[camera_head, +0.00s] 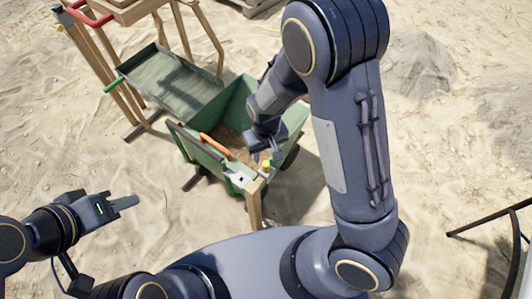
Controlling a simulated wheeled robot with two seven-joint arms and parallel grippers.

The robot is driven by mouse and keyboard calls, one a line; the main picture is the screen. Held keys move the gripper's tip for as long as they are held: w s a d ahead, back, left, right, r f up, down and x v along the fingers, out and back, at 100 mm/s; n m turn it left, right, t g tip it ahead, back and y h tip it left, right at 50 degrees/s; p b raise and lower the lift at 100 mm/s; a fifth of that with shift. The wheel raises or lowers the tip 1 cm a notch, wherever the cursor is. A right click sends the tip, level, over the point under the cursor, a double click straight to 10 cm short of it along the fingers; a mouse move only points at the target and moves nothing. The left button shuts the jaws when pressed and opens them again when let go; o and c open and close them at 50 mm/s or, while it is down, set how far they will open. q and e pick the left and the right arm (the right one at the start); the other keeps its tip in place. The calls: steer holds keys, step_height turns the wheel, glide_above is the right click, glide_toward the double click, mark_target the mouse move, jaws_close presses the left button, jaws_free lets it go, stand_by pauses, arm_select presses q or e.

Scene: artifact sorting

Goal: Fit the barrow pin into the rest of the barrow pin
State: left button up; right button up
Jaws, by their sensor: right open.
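The green barrow (200,150) stands in the middle of the head view with sand in its tub. A small yellow-topped piece (266,165) stands at its near right corner, above a wooden leg; it may be the barrow pin, but it is too small to be sure. A white plate with a dark mark (239,180) lies left of it and may be the pin's rest. My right gripper (267,156) is open, just above and beside the yellow-topped piece; contact cannot be told. My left gripper (124,202) is over bare sand at the left, with nothing visible in it.
An orange handle (215,145) lies across the barrow's near side. A green sloped screen (172,82) adjoins the barrow behind left. A wooden stand with red-handled tools (90,15) is at the top left. A dark metal frame (490,222) stands at the right. Sand around is mostly clear.

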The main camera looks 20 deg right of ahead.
mark_target(266, 164)
steer(key=shift+f, duration=0.1)
steer(key=c, duration=0.3)
steer(key=r+m+b, duration=0.1)
steer(key=b, duration=0.3)
steer(key=shift+a+r, duration=0.1)
steer(key=c, duration=0.7)
steer(key=shift+r+b, duration=0.25)
steer(key=shift+b, duration=0.3)
jaws_close()
step_height(266, 164, down, 5)
steer(key=b, duration=0.4)
steer(key=shift+f+b, duration=0.2)
steer(key=shift+b, duration=0.1)
